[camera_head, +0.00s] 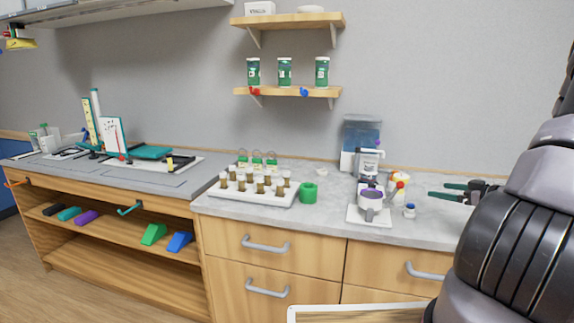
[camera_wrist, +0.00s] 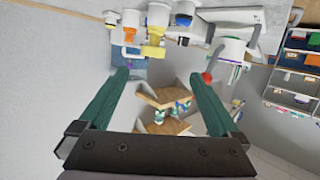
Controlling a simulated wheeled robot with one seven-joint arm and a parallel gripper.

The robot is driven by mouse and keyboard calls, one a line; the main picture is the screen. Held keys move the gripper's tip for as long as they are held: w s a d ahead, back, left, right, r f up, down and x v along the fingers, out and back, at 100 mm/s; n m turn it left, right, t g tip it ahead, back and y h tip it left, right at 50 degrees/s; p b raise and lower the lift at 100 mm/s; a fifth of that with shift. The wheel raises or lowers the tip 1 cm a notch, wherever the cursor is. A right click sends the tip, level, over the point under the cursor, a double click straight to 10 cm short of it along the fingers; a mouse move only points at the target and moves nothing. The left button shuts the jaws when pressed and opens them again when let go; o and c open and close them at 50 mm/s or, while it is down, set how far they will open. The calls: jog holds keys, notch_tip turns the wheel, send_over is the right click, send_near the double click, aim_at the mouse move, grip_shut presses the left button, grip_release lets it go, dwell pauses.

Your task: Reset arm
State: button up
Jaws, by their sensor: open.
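My gripper (camera_head: 440,190) shows at the right of the head view, with two dark green fingers pointing left above or in front of the right part of the counter. My arm's large dark and grey links fill the right edge and partly hide what is behind them. In the wrist view my gripper (camera_wrist: 158,76) has its green fingers spread wide apart. Nothing is held between them. The wrist view is tilted, with shelves and counter items seen beyond the fingers.
Wall shelves (camera_head: 290,91) hold green-labelled jars. A workbench (camera_head: 150,180) stands left. The wall above the counter's right part is bare.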

jog(key=w+r+m+g+h, duration=0.1)
jog(key=w+r+h, duration=0.15)
jog(key=r, duration=0.25)
jog(key=w+r+m+h, duration=0.1)
jog(key=w+r+h, duration=0.1)
jog(key=r+h, duration=0.15)
jog(key=s+a+r+m+g+h, duration=0.1)
jog(key=s+a+r+m+h, duration=0.1)
jog(key=r, duration=0.4)
jog(key=s+a+r+m+g+h, duration=0.1)
jog(key=s+r+m+h, duration=0.1)
jog(key=r, duration=0.4)
jog(key=s+a+r+m+g+y, duration=0.1)
jog(key=s+a+r, duration=0.3)
jog(key=s+a, duration=0.7)
jog(key=s+a+r+m+g+y, duration=0.2)
jog(key=s+a+r+m+y, duration=0.1)
jog(key=s+a, duration=0.8)
jog(key=s+r+y, duration=0.1)
jog(key=s, duration=0.1)
jog(key=shift+s+r+m, duration=0.35)
jog(key=shift+r+m, duration=0.05)
